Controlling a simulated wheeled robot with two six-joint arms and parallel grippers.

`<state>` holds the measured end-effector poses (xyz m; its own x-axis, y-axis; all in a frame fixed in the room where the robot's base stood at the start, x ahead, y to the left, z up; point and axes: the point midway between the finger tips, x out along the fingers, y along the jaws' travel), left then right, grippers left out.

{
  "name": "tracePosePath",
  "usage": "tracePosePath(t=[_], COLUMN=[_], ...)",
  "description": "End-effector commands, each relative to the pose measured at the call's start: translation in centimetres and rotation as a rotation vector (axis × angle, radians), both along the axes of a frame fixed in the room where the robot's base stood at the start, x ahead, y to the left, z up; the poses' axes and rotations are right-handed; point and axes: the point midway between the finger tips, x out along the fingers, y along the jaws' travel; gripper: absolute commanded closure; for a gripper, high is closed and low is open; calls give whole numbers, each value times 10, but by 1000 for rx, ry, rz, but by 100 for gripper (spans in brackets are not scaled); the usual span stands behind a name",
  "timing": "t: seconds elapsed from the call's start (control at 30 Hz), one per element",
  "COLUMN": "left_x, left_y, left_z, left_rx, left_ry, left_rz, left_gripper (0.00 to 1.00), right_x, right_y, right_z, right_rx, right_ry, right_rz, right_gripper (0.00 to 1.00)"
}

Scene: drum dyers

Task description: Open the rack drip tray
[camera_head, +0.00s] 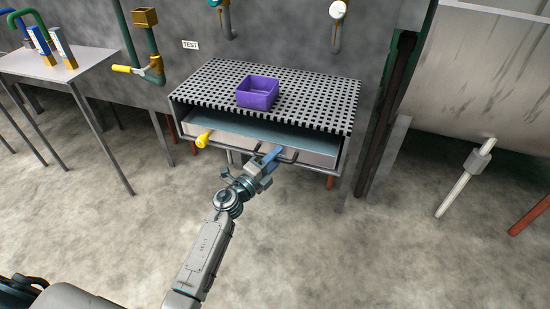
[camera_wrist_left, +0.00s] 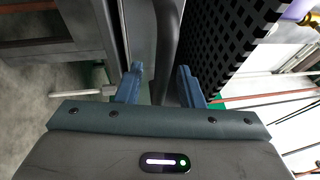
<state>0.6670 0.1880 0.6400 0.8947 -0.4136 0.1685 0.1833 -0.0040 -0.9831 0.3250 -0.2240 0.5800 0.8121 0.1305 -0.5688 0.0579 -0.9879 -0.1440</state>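The rack (camera_head: 205,84) has a dark perforated top and stands against the wall in the head view. The drip tray (camera_head: 318,158) sits under that top, with a pale front and a bluish inside showing through the gap above the front. A dark bar handle (camera_head: 290,155) runs along the tray front; the handle (camera_wrist_left: 166,40) also shows in the left wrist view. My left gripper (camera_head: 270,157) is at the handle. In the wrist view its blue fingers (camera_wrist_left: 160,82) are apart, with the bar between them; whether they touch it is unclear. My right gripper is out of view.
A purple bin (camera_head: 258,92) stands on the rack top. A yellow knob (camera_head: 203,139) sits at the tray's left front. A side table (camera_head: 50,66) is at the left and a large vat (camera_head: 490,85) at the right. The floor (camera_head: 330,245) before the rack is clear.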

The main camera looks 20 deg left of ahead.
Motion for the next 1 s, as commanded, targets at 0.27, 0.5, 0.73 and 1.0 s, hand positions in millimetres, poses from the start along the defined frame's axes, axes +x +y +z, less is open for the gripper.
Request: tracePosePath(t=[0.27, 0.5, 0.73, 1.0], left_x=[0, -1, -15, -64], left_y=[0, 0, 1, 2], left_z=[0, 0, 1, 1], left_rx=[0, 0, 1, 0], left_ry=[0, 0, 2, 3], left_rz=[0, 0, 0, 0], left_gripper=[97, 100, 100, 100], right_x=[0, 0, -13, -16], right_y=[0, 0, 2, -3], right_z=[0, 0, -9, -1], right_rx=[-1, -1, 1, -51], right_ry=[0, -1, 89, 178], right_rz=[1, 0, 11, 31], right_gripper=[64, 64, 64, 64])
